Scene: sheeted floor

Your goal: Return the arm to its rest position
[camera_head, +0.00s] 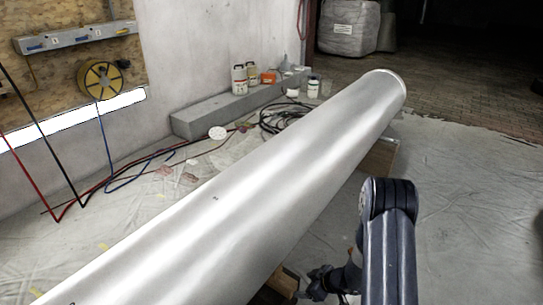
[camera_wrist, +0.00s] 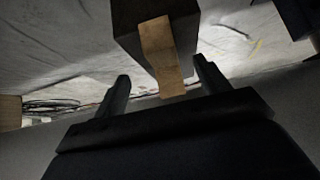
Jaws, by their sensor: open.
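My arm (camera_head: 388,235) rises at the lower right of the head view, right of a large silver cylinder. It bends down to my gripper (camera_head: 320,284), which is low beside the cylinder's near right side. In the wrist view my gripper (camera_wrist: 160,68) has its two dark fingers spread apart. A dark block with a tan strip (camera_wrist: 160,55) shows beyond and between the fingers; I cannot tell how far away it is. Nothing is visibly held.
The silver cylinder (camera_head: 250,190) lies diagonally across the floor on wooden supports (camera_head: 380,158). Another wooden piece (camera_head: 284,281) is close to my gripper. Cables (camera_head: 285,120) and a grey beam (camera_head: 225,108) lie by the wall. The sheeted floor (camera_head: 465,210) at right is clear.

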